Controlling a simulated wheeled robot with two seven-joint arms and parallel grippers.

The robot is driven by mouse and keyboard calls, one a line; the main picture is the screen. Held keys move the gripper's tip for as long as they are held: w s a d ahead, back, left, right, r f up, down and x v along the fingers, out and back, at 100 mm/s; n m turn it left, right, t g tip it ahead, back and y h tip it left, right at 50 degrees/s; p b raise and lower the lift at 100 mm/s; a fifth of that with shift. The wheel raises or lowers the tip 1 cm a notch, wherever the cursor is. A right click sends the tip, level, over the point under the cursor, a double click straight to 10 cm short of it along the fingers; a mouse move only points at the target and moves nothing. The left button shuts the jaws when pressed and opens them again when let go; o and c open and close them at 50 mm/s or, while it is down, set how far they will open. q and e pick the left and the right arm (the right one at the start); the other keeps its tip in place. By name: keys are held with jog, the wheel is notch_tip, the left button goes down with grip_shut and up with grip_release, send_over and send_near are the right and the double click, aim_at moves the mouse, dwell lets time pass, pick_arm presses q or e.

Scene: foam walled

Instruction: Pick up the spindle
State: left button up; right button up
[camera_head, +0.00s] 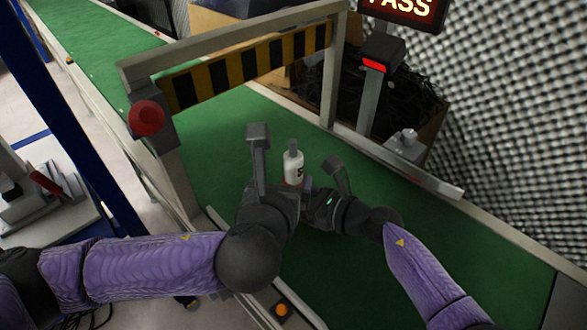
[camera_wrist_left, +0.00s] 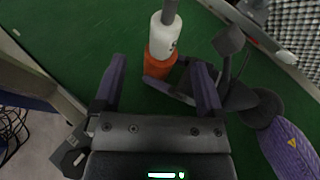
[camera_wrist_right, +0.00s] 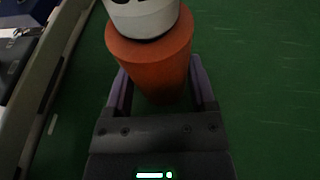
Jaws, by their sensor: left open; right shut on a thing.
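The spindle (camera_head: 293,166) stands upright above the green belt, with a white upper body and a grey shaft on top. Its orange lower part (camera_wrist_left: 160,62) shows in the left wrist view and, up close, in the right wrist view (camera_wrist_right: 155,62). My right gripper (camera_wrist_right: 160,78) is shut on the orange part, with a finger on each side. My left gripper (camera_wrist_left: 158,78) is open and empty, and the spindle stands just beyond its fingertips. In the head view my grippers hide the spindle's lower part, so I cannot tell whether it touches the belt.
A gate with a yellow-and-black striped bar (camera_head: 250,65) crosses the green conveyor belt (camera_head: 420,235). A red button (camera_head: 146,118) sits on its near post. Behind the far rail are a bin of dark parts (camera_head: 400,100) and a lit PASS sign (camera_head: 402,10). The belt at right is clear.

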aim_at(295, 160)
pick_arm(q)
jog(key=x, duration=0.9)
jog(key=shift+d+r, duration=0.15)
grip_shut()
